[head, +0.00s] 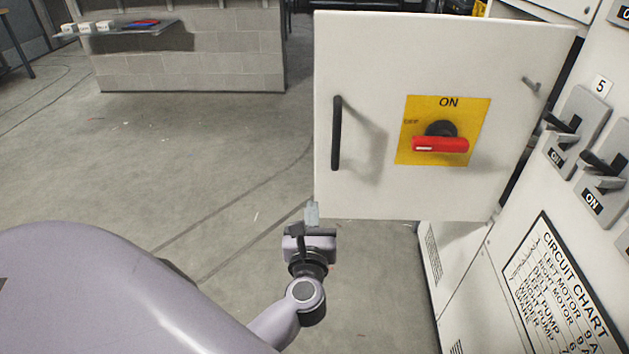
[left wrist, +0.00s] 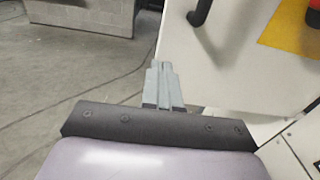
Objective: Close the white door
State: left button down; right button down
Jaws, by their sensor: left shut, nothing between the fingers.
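The white door (head: 365,60) stands open from the white cabinet, swung out with its outer face toward me. It bears a black vertical handle (head: 336,133) near its left edge and a yellow plate (head: 411,150) with a red rotary switch (head: 440,145) marked ON. My left gripper (head: 312,212) is shut and empty at the door's lower left corner. In the left wrist view the closed fingers (left wrist: 160,80) overlap the door's edge (left wrist: 190,75); I cannot tell whether they touch it. My right gripper is not in view.
The white cabinet (head: 478,275) fills the right side, with black lever switches (head: 605,162) and a circuit chart (head: 560,285). A grey block wall (head: 190,65) with a small shelf (head: 115,35) stands at the back left. The concrete floor (head: 200,150) left of the door is clear.

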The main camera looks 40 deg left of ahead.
pick_arm(q)
jog(key=b+x, duration=0.1)
jog(key=x, duration=0.9)
